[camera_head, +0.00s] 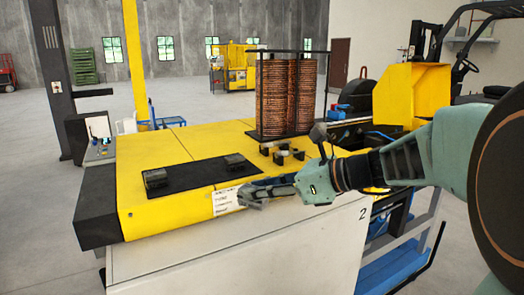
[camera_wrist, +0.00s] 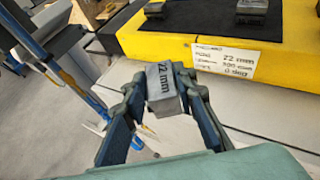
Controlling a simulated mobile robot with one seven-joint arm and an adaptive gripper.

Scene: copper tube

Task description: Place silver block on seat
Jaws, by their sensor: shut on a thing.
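My gripper (camera_wrist: 160,88) is shut on a silver-grey block (camera_wrist: 162,96) marked "22 mm" in the wrist view. One finger is on each side of the block. In the head view my gripper (camera_head: 262,192) is at the front edge of the yellow machine top, near the white label; the held block is hard to make out there. A black plate (camera_head: 197,174) on the yellow top carries two dark blocks, one left (camera_head: 156,179) and one right (camera_head: 235,161). I cannot tell which part is the seat.
A white label (camera_head: 226,201) is on the yellow front edge; in the wrist view the label (camera_wrist: 226,57) reads "22 mm". Several small dark pieces (camera_head: 282,153) stand right of the plate. A rack of copper tubes (camera_head: 285,95) rises behind them. The left yellow top is clear.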

